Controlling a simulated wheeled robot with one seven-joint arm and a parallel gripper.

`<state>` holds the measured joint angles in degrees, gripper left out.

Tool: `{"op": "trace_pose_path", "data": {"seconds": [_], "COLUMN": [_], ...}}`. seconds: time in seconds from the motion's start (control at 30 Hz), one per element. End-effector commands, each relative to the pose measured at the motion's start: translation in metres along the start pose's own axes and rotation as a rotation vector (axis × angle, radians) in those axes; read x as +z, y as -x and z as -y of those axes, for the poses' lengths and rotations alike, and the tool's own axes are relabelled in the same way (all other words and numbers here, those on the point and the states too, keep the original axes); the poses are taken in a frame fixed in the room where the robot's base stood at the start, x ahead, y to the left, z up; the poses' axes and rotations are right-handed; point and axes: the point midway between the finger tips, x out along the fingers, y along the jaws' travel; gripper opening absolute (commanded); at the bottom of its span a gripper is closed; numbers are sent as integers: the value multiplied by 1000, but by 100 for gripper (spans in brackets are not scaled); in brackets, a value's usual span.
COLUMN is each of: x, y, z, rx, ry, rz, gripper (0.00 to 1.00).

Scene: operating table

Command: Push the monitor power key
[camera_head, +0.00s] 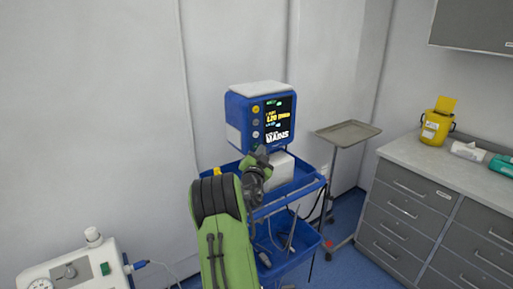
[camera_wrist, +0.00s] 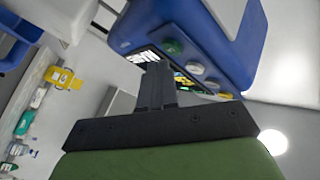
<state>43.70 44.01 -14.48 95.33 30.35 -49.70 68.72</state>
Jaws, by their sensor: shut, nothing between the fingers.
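The monitor (camera_head: 236,108) is a blue box with a lit screen (camera_head: 279,120) reading MAINS, standing on a blue cart. A column of round keys (camera_head: 256,122) runs down the left of the screen. In the wrist view the monitor (camera_wrist: 207,25) appears rotated, with a green round key (camera_wrist: 172,46) and paler keys (camera_wrist: 195,68) beside it. My gripper (camera_head: 262,152) is shut and empty in front of the monitor's lower left front. In the wrist view its fingertips (camera_wrist: 157,68) appear close to the green key. Whether they touch it I cannot tell.
The blue cart (camera_head: 315,185) carries the monitor and has a lower tray with tools. A metal tray stand (camera_head: 347,133) is to its right. A grey drawer cabinet (camera_head: 410,215) with a yellow container (camera_head: 436,127) stands further right. A white device (camera_head: 75,272) is at lower left.

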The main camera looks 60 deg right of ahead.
Motion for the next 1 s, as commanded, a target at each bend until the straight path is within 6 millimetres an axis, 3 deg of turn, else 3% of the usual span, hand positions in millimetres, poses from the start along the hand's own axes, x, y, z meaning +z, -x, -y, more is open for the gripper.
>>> {"op": "trace_pose_path", "data": {"seconds": [1.0], "x": [4], "y": [-6], "z": [5], "rx": [-1], "ry": [0], "rz": [0], "gripper": [0]}}
